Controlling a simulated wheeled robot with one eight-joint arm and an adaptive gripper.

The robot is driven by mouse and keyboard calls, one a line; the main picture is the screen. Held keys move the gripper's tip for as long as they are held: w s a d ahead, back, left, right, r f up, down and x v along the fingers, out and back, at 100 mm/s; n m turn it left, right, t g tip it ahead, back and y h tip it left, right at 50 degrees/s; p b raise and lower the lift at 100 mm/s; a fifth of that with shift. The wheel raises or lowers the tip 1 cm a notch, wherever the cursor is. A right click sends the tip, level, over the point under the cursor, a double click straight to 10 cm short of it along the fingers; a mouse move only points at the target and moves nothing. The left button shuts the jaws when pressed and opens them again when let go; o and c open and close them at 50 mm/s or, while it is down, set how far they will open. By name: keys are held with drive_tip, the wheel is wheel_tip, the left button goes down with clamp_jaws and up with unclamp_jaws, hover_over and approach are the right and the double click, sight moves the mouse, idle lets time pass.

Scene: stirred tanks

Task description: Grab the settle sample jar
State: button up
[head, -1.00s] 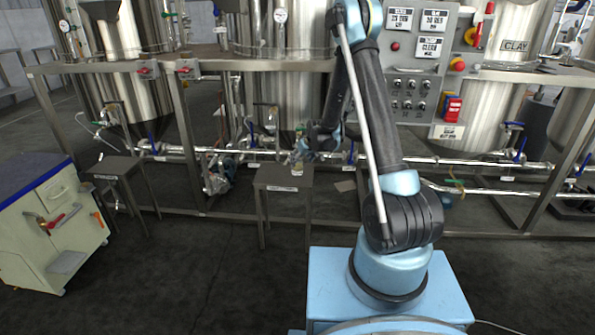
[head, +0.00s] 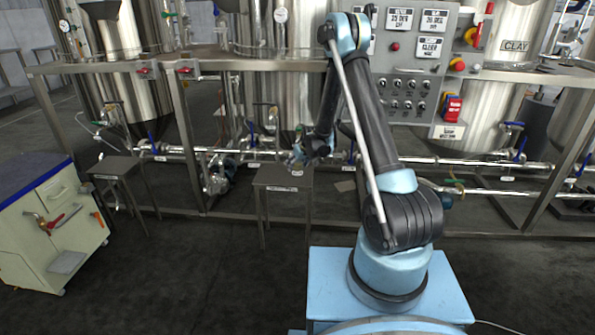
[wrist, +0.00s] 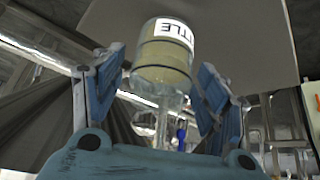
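The settle sample jar (wrist: 163,60) shows in the wrist view as a clear jar with yellowish contents and a white label ending in "TTLE". It is on a small grey stand (head: 283,178), whose top also fills the upper wrist view (wrist: 235,40). My gripper (wrist: 163,85) is open, with one blue finger pad on each side of the jar. A small gap shows at the left pad; contact at the right pad is unclear. In the head view my gripper (head: 298,158) is low over the stand's right part and mostly hides the jar.
A steel frame with pipes (head: 230,152) and tanks runs behind the stand. Another small stand (head: 115,166) is to the left, near a cream cabinet (head: 50,225). A control panel (head: 408,75) is at the right. The floor in front is clear.

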drive_tip(key=c, duration=0.9)
drive_tip(key=shift+r, duration=0.1)
drive_tip(key=shift+c, duration=0.3)
